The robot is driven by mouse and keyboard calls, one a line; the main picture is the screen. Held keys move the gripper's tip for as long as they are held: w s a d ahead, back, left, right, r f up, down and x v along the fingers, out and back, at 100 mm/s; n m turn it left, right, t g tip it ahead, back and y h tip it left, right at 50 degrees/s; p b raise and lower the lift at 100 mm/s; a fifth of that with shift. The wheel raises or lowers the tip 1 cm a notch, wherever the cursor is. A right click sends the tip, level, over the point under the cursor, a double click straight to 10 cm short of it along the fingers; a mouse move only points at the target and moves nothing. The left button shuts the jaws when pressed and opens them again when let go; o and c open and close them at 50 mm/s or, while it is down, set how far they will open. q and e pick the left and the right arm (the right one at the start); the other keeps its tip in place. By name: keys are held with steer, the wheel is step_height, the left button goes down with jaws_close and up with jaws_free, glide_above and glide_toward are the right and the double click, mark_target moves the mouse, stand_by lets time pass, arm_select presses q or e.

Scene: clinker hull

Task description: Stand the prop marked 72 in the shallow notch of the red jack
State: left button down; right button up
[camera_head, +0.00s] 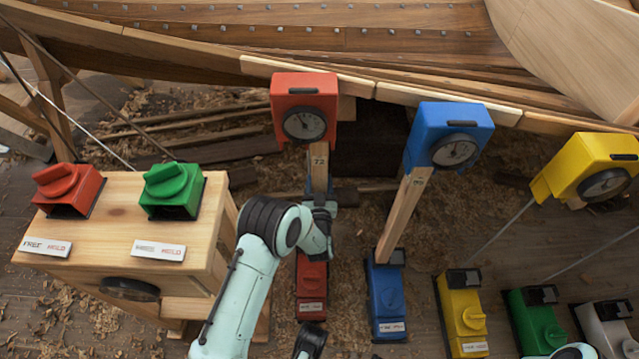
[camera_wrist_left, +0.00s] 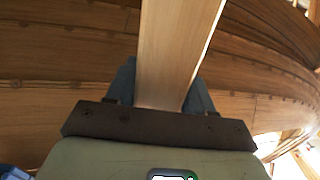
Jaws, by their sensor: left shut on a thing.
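The prop marked 72 (camera_head: 319,168) is a pale wooden post, roughly upright below the red dial box (camera_head: 304,105) in the head view. My left gripper (camera_head: 322,197) is shut on it. In the left wrist view the prop (camera_wrist_left: 175,55) runs up from between the fingers of my left gripper (camera_wrist_left: 160,100). The red jack (camera_head: 311,282) stands on the ground below my left gripper. My gripper and wrist hide the prop's lower end and the jack's top, so I cannot tell whether they touch.
A wooden prop (camera_head: 400,215) stands between the blue jack (camera_head: 385,295) and blue dial box (camera_head: 450,135). Yellow (camera_head: 462,308) and green (camera_head: 535,320) jacks stand further right. A wooden bench (camera_head: 120,235) with red and green knobs is at left. The planked hull (camera_head: 330,40) is behind.

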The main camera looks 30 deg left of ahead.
arm_select(q)
steer(key=shift+w+r, duration=0.1)
stand_by(0.3)
